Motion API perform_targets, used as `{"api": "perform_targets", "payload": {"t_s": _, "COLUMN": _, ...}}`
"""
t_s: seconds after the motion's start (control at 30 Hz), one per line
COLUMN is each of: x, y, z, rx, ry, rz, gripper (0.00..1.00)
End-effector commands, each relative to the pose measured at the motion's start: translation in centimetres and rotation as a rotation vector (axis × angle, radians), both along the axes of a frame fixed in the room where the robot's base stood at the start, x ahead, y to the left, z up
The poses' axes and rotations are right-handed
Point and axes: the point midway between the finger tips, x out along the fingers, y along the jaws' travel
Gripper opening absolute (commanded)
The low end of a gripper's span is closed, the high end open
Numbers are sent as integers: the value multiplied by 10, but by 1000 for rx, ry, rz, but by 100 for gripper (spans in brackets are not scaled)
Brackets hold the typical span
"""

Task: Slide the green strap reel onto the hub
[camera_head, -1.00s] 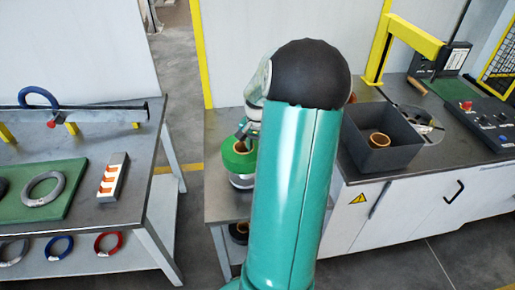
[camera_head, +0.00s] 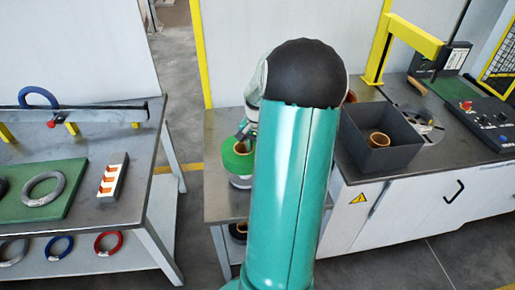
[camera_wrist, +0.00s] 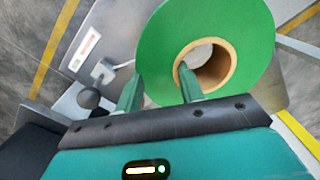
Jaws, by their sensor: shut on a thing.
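The green strap reel (camera_wrist: 165,45) has a wide green face and a tan core ring (camera_wrist: 222,68). My gripper (camera_wrist: 160,88) is shut on the reel's wound wall, one finger inside the core opening and the other at the outer edge. In the head view the reel (camera_head: 237,161) is over the small grey table, with my gripper (camera_head: 245,132) above it and partly hidden by my arm. A pale round part (camera_head: 240,182) shows just below the reel. A pale surface shows through the core. I cannot tell whether the reel sits around the hub.
A dark bin (camera_head: 378,150) holding a tan ring stands on the right bench near a yellow post frame (camera_head: 375,50). The left table (camera_head: 130,205) carries a green mat with a grey ring. A dark-rimmed roll (camera_head: 238,232) sits on the lower shelf. Floor shows between the tables.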

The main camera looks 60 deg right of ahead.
Motion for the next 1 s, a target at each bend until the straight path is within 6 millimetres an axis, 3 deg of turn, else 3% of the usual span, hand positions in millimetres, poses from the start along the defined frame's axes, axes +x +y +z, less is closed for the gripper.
{"api": "perform_targets", "payload": {"t_s": 1.0, "x": 1, "y": 0, "z": -19, "rx": -2, "ry": -1, "rz": 0, "gripper": 0}}
